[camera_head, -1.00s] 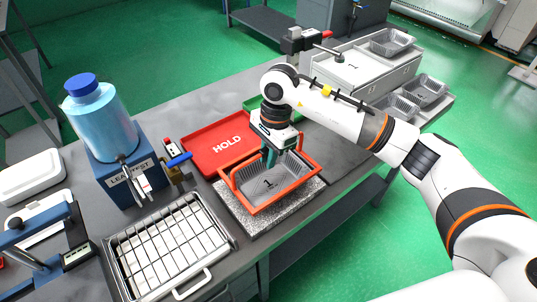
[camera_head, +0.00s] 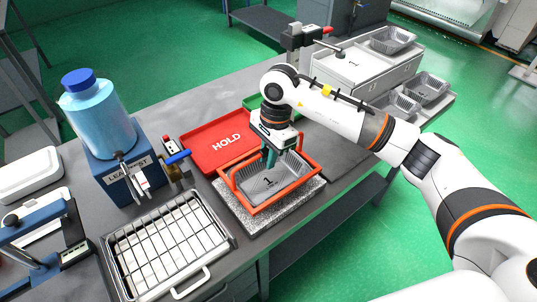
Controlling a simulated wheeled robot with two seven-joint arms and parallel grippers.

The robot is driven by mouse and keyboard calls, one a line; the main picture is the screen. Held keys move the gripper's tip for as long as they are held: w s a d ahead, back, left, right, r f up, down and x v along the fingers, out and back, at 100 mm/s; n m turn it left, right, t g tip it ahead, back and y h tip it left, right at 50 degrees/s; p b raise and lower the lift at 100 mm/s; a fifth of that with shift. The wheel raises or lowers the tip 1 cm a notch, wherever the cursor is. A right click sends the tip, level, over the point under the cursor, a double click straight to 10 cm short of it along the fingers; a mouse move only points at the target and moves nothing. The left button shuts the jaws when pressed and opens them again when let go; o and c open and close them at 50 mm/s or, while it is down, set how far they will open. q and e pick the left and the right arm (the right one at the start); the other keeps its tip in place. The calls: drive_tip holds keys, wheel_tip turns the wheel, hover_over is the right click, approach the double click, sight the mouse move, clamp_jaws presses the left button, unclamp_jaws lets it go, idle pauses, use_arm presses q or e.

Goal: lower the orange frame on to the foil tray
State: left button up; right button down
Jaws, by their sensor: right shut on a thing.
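The orange frame (camera_head: 252,212) has an open rectangular rim and a raised handle. It surrounds the grey foil tray (camera_head: 262,190), which has a dark "1" on its floor. The tray is over a speckled stone slab (camera_head: 246,228). My right gripper (camera_head: 270,158) points down above the tray's far side, shut on the frame's handle. Its fingers hide part of the handle and the tray's far wall. Whether the frame's rim touches the tray or the slab, I cannot tell. My left gripper is not in view.
A red HOLD tray (camera_head: 205,160) lies just behind on the left. A wire rack (camera_head: 170,245) stands front left, and a blue leak-test stand with a jar (camera_head: 105,125) is at the left. More foil trays (camera_head: 425,88) sit at back right.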

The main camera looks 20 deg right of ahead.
drive_tip(key=c, duration=1.3)
unclamp_jaws()
drive_tip(key=r+b, duration=0.1)
drive_tip(key=r, duration=0.2)
drive_tip(key=d+r+b, duration=0.1)
drive_tip(key=r, duration=0.3)
drive_tip(key=r+b, duration=0.1)
drive_tip(key=r, duration=0.2)
drive_tip(key=shift+w+d+r, duration=0.25)
drive_tip(key=shift+w+r, duration=0.05)
drive_tip(key=shift+d+r, duration=0.1)
drive_tip(key=shift+r, duration=0.5)
